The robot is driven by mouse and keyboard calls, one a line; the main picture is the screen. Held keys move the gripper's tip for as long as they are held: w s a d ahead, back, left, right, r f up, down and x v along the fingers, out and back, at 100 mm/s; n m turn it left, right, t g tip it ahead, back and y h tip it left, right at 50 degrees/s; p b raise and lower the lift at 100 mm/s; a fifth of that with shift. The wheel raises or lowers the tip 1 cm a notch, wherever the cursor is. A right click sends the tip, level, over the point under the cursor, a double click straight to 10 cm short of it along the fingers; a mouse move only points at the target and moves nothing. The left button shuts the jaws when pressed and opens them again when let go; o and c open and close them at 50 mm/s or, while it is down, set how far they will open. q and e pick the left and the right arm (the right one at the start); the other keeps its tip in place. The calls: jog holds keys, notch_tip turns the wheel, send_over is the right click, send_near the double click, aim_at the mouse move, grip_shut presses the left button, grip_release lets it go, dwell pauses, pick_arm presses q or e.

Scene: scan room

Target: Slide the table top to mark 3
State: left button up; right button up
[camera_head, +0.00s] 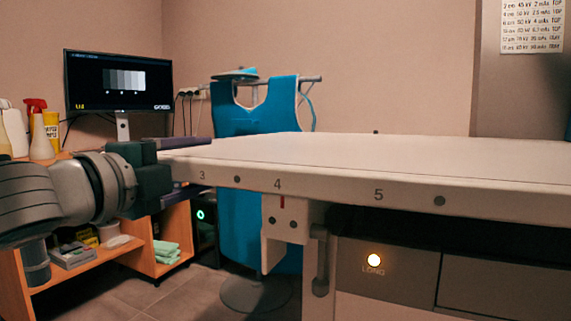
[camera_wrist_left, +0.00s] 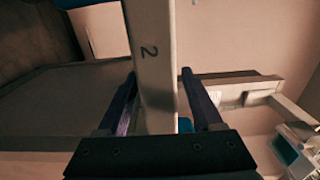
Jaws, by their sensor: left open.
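The white table top (camera_head: 400,158) reaches from the right edge to the left middle in the head view. Its front edge carries the marks 3 (camera_head: 202,175), 4 (camera_head: 277,184) and 5 (camera_head: 378,195). A short red line (camera_head: 282,201) on the bracket below sits just under the 4. My left gripper (camera_head: 198,163) is at the table top's left end, its fingers above and below the edge. In the left wrist view the edge strip with a 2 (camera_wrist_left: 149,51) passes between the open fingers (camera_wrist_left: 160,98); contact is unclear. My right gripper is out of view.
A lit lamp labelled LONG (camera_head: 374,261) is on the panel under the table top. A vertical handle (camera_head: 320,260) hangs beside it. Behind are a blue apron (camera_head: 240,119) on a stand and a monitor (camera_head: 117,83). A wooden shelf (camera_head: 143,243) stands at the left.

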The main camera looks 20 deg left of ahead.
pick_arm(q)
jog(key=shift+c, duration=0.2)
grip_shut()
dwell(1.1)
jog(key=shift+d, duration=0.1)
